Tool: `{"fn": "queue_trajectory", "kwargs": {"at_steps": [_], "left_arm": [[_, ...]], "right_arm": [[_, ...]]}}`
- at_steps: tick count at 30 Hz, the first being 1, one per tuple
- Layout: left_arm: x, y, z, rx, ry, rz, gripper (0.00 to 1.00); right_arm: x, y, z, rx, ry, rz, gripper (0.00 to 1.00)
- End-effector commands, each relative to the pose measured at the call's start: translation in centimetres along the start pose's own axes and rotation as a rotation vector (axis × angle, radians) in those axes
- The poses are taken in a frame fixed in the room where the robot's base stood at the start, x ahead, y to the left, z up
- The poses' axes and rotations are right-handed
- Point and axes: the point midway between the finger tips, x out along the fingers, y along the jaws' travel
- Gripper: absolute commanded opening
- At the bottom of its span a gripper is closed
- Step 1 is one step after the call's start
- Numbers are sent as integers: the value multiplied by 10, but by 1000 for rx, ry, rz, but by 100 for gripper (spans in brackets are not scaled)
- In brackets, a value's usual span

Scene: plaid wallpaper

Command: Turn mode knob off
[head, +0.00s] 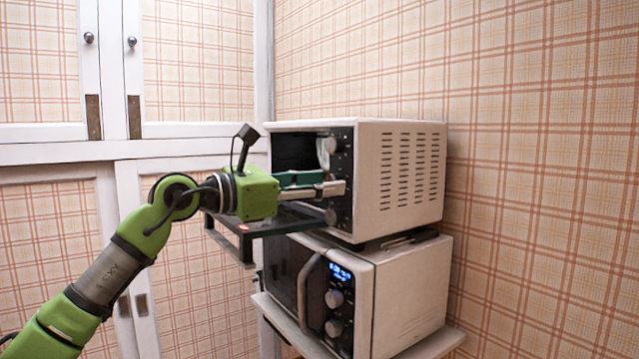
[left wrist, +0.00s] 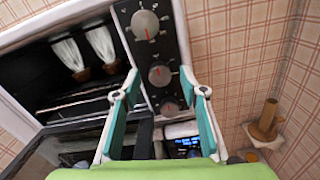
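The toaster oven (head: 415,165) has a dark control panel (head: 346,165) with several round knobs; no label is readable, so I cannot tell which is the mode knob. In the left wrist view the top knob (left wrist: 145,24), middle knob (left wrist: 160,76) and lower knob (left wrist: 170,107) show in a column. My left gripper (head: 335,184) is in front of the panel and hides the middle knob in the head view. In the left wrist view its fingers (left wrist: 162,85) are apart, one on each side of the middle knob; contact cannot be told. My right gripper is not in view.
The oven door (head: 240,232) is folded down below my left gripper. A microwave (head: 415,285) with its own knobs stands underneath on a white stand (head: 440,342). White cupboards (head: 125,150) stand at the left. A brown cylindrical object (left wrist: 267,120) is at the right.

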Motion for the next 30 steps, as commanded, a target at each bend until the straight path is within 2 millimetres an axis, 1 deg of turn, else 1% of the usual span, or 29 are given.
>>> {"fn": "queue_trajectory", "kwargs": {"at_steps": [8,11,14,24,27,30], "left_arm": [[-1,0,1,2,-2,1,38],[-7,1,1,2,-2,3,38],[-21,2,0,3,-2,4,38],[-91,1,-1,2,0,3,38],[-106,1,0,1,-1,3,38],[-115,1,-1,0,0,2,38]], "right_arm": [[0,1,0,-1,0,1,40],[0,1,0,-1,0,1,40],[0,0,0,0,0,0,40],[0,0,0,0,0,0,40],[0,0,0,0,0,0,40],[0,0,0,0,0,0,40]]}}
